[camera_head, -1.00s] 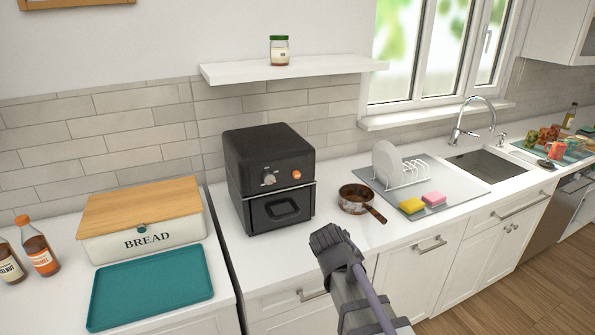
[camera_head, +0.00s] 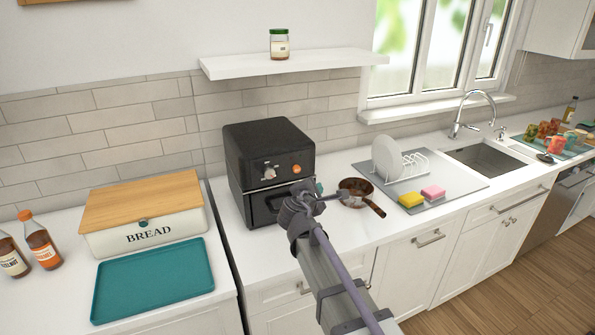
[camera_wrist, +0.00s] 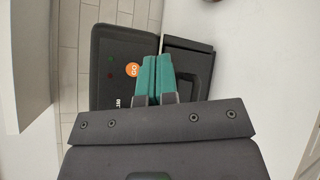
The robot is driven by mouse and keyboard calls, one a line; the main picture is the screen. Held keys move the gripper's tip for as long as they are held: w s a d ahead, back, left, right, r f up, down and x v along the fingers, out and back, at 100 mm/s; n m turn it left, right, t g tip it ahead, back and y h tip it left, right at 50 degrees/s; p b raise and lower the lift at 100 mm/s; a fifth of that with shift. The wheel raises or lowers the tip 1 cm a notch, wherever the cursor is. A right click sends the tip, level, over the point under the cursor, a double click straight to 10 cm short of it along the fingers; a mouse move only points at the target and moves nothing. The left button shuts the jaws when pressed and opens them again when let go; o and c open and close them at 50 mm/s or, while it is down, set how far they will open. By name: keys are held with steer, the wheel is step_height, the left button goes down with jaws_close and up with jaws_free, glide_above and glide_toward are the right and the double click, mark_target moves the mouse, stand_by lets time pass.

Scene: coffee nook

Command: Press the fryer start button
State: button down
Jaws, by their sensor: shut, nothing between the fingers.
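The black air fryer (camera_head: 262,150) stands on the counter below the shelf. Its orange round start button (camera_head: 296,169) is on the upper front panel, right of a grey knob (camera_head: 269,172). In the wrist view the orange button (camera_wrist: 132,70) reads "GO" and lies just left of my fingertips. My gripper (camera_head: 318,188) is in front of the fryer's right side, a little below the button in the head view. Its teal fingers (camera_wrist: 152,73) are shut with nothing between them. They appear apart from the button.
A brown pan (camera_head: 355,187) sits on the counter right of the fryer, close to my gripper. A grey mat (camera_head: 450,183) holds a dish rack and two sponges. A bread box (camera_head: 150,232) and teal tray (camera_head: 150,285) are at left.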

steer(key=shift+w+a, duration=0.65)
steer(key=shift+w, duration=0.65)
steer(key=shift+w+a, duration=0.6)
steer(key=shift+w, duration=0.65)
steer(key=shift+w+a, duration=0.65)
steer(key=shift+w, duration=0.65)
steer(key=shift+w+a, duration=0.2)
steer(key=shift+w, duration=0.2)
steer(key=shift+w+a, duration=0.35)
steer(key=shift+w, duration=0.35)
steer(key=shift+s, duration=0.1)
steer(key=shift+s+d, duration=0.3)
steer(key=shift+s, duration=0.2)
steer(key=shift+s+d, duration=0.25)
steer(key=shift+s, duration=0.25)
steer(key=s, duration=0.1)
steer(key=s+d, duration=0.1)
steer(key=s, duration=0.1)
steer(key=s+d, duration=0.1)
steer(key=shift+s+d, duration=0.1)
steer(key=shift+s, duration=0.15)
